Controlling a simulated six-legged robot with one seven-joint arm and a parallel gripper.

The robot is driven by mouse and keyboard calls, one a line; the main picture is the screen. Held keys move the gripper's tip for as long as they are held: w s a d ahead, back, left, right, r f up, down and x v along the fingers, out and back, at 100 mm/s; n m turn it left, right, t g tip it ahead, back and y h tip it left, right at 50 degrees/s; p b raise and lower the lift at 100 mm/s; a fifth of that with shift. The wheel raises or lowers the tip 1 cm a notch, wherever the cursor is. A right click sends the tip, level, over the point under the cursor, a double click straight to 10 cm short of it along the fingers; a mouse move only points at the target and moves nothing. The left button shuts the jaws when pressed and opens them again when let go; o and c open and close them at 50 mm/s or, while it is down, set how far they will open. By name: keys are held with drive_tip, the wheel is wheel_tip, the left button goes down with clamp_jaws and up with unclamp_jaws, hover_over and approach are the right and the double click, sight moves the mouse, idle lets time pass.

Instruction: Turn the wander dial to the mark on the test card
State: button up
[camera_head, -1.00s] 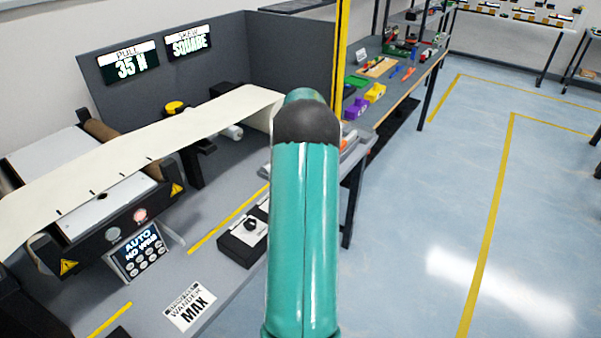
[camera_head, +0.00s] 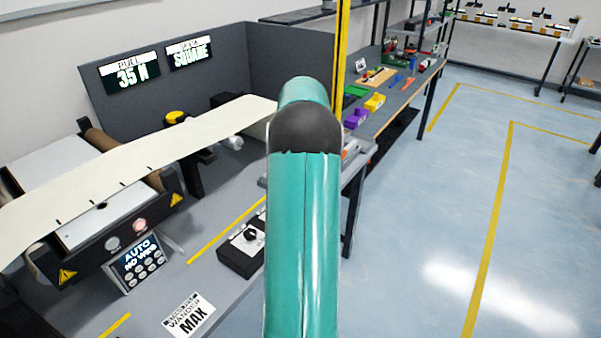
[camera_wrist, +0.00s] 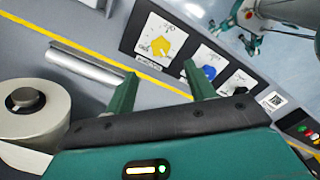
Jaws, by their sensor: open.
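The test card (camera_head: 188,315) lies flat on the bench at the lower left in the head view and reads "WANDER MAX". A black box with a dark knob on a white plate (camera_head: 248,237) stands behind it to the right, partly hidden by my arm. In the wrist view a panel holds a yellow knob (camera_wrist: 161,46), a blue knob (camera_wrist: 209,72) and a black knob (camera_wrist: 235,88), each on a white scale. Their labels are too small to read, so I cannot tell which is the wander dial. My gripper (camera_wrist: 160,72) is open and empty, its fingers overlapping the panel's near side in the picture.
A pale web (camera_head: 130,155) runs over rollers at the left. A control screen (camera_head: 140,262) reads "AUTO NO WEB". The wrist view shows a white roll (camera_wrist: 28,110) at left and a metal bar (camera_wrist: 90,66). Open floor (camera_head: 430,230) lies to the right.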

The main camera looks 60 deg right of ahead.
drive_tip(key=shift+r, duration=2.1)
drive_tip(key=w+a+r+m+t+h, duration=0.1)
drive_tip(key=w+a+r, duration=0.3)
drive_tip(key=a, duration=0.6)
drive_tip(key=w+a+r+m, duration=0.1)
drive_tip(key=w+a+r, duration=0.25)
drive_tip(key=a, duration=0.75)
drive_tip(key=w+a+r+m+t+h, duration=0.1)
drive_tip(key=w+a+r, duration=0.3)
drive_tip(key=a, duration=0.6)
drive_tip(key=s+a+f+m+t, duration=0.1)
drive_tip(key=s+a, duration=0.3)
drive_tip(key=a, duration=0.5)
drive_tip(key=s+a+f+m+t+y, duration=0.1)
drive_tip(key=s+a, duration=0.3)
drive_tip(key=a, duration=0.5)
drive_tip(key=s+a+f+m+t+y, duration=0.1)
drive_tip(key=s+a, duration=0.3)
drive_tip(key=a, duration=0.5)
drive_tip(key=shift+s+f+m+t, duration=0.3)
drive_tip(key=shift+s+f, duration=0.1)
drive_tip(key=shift+f, duration=0.45)
